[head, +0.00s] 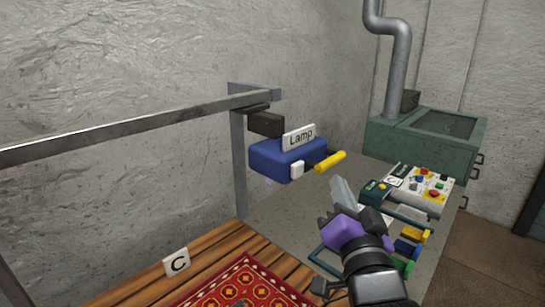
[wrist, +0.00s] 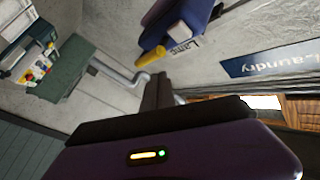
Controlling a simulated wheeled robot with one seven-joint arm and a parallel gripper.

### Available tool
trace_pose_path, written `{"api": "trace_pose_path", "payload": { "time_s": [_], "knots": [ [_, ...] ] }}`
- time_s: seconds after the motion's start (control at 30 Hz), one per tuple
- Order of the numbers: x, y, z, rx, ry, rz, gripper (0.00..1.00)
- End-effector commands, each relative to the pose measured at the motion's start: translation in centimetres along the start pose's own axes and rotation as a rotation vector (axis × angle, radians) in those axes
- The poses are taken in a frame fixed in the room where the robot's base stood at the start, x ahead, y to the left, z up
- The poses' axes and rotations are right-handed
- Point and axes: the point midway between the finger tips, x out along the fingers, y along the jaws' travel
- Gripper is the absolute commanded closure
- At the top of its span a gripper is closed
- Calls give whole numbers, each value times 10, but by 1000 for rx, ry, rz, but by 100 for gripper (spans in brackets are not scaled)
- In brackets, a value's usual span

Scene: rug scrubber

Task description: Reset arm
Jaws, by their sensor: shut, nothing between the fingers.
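My gripper (head: 343,190) has a purple body and stands in the lower middle right of the head view. Its fingers are together and empty, pointing up toward the lamp's side. In the wrist view the purple hand fills the bottom, with the dark fingers (wrist: 158,90) above it. The gripper appears apart from the blue lamp unit (head: 275,160), which carries a "Lamp" label (head: 299,137) and a yellow handle (head: 330,162). The lamp also shows at the top of the wrist view (wrist: 160,25).
A metal rail frame (head: 140,122) runs along the left. A patterned red rug (head: 245,285) lies on a wooden surface with a "C" card (head: 177,263). A button panel (head: 425,187) stands close to the gripper's right. A green stove (head: 450,130) with a pipe is behind.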

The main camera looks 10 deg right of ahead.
Motion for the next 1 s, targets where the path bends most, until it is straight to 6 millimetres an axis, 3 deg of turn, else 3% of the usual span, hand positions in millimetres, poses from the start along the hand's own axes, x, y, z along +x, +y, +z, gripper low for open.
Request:
{"api": "trace_pose_path", "payload": {
  "time_s": [0.13,0.37,0.57,1.0],
  "knots": [
    [-8,-28,-17,-110,79,-109,100],
    [-53,-26,9,-300,102,-217,100],
    [-105,0,41,-436,74,-265,100],
    [-247,71,92,-610,-77,-267,100]
  ]
}}
